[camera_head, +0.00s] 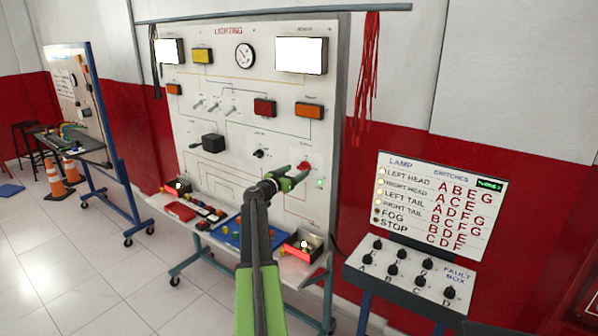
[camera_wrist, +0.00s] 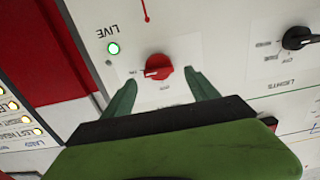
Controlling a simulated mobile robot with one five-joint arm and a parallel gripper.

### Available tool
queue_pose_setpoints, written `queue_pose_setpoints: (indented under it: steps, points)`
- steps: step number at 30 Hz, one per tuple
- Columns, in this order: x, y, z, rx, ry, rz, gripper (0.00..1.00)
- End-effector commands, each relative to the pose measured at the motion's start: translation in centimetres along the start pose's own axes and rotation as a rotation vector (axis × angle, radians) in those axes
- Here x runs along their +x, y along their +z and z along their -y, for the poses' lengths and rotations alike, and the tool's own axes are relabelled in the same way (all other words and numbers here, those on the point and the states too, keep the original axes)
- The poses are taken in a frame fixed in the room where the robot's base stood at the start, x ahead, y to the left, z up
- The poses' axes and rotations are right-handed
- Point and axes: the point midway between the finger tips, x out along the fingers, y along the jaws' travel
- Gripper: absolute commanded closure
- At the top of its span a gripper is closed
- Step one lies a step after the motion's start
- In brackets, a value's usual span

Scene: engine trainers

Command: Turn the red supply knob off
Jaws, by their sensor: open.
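The red supply knob (camera_head: 305,165) is on the lower right of the white lighting panel (camera_head: 190,100). In the wrist view the red knob (camera_wrist: 158,67) sits beside a lit green LIVE lamp (camera_wrist: 113,48); its small labels are too blurred to read. The lamp also shows in the head view (camera_head: 320,183). My gripper (camera_head: 298,174) is open and empty, close to the panel. In the wrist view my gripper's fingertips (camera_wrist: 161,77) are spread to either side of the knob, with a gap on each side. I cannot tell how far they are from the panel face.
A black LIGHTS knob (camera_wrist: 297,38) is on the panel nearby. A bench shelf (camera_head: 215,232) with trays and small parts is below the panel. A fault box (camera_head: 415,280) with several black knobs stands at the right.

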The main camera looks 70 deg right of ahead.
Motion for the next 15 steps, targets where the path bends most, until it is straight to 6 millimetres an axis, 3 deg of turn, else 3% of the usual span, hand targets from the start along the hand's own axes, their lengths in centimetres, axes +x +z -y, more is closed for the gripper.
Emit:
queue_pose_setpoints:
  steps: [1, 6, 15]
  points:
    - [1.1, 0.0, 0.2, 0.000, 0.001, 0.000, 0.32]
    - [2.7, 0.0, 0.0, 0.000, 0.001, 0.000, 0.32]
    - [3.0, 0.0, -0.1, 0.000, 0.001, 0.000, 0.32]
